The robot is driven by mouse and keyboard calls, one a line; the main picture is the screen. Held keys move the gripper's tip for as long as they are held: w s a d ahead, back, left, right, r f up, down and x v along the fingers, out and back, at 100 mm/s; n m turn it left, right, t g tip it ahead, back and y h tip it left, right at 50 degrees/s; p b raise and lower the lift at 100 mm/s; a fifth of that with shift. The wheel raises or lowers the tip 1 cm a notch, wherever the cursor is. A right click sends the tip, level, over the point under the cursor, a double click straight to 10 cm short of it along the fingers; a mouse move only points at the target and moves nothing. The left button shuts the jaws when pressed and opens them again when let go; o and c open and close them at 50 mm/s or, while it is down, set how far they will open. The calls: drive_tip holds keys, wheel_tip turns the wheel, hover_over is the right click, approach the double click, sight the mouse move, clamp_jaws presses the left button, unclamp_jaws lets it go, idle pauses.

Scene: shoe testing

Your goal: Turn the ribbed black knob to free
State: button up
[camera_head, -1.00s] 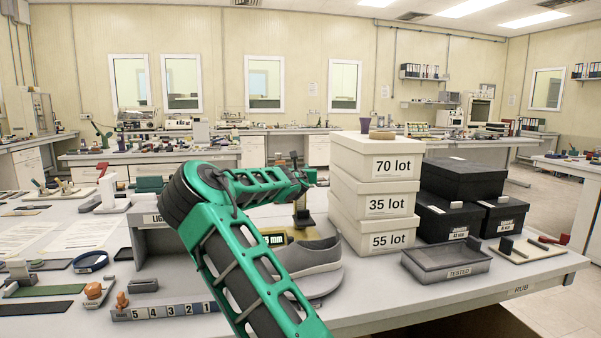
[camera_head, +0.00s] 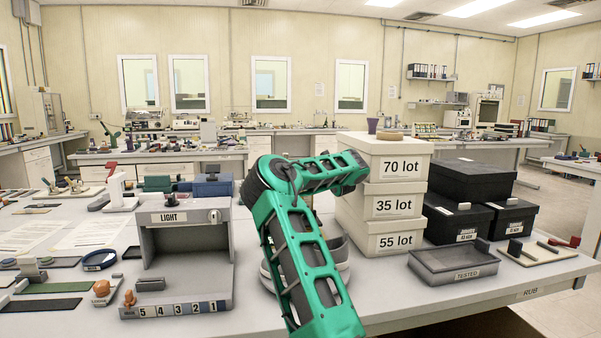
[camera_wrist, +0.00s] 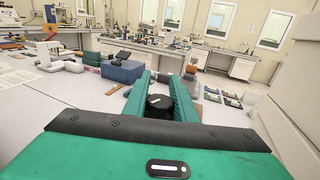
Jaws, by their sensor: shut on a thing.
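In the wrist view, the black knob (camera_wrist: 158,104) sits between the two green fingers of my gripper (camera_wrist: 158,92). It is round and dark, with a pale mark on top; its ribs are too small to make out. My gripper is shut on its sides. Which setting the mark points to cannot be read. In the head view, my green arm and the white boxes hide the gripper and the knob.
White boxes (camera_head: 395,207) stand stacked close to the right of my arm, with black boxes (camera_head: 468,180) beyond. A grey shoe (camera_head: 340,252) is partly behind my arm. The light booth (camera_head: 183,250) stands left. A grey tray (camera_head: 452,266) lies front right.

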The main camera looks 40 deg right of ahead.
drive_tip(key=shift+a+r+n+y, duration=0.1)
drive_tip(key=shift+a+n+y, duration=0.05)
drive_tip(key=shift+n+y, duration=0.45)
drive_tip(key=o, duration=1)
drive_tip(key=shift+o, duration=0.2)
drive_tip(key=a+r, duration=1)
drive_tip(key=a, duration=0.1)
drive_tip(key=shift+a+r, duration=0.35)
drive_tip(key=shift+r, duration=0.05)
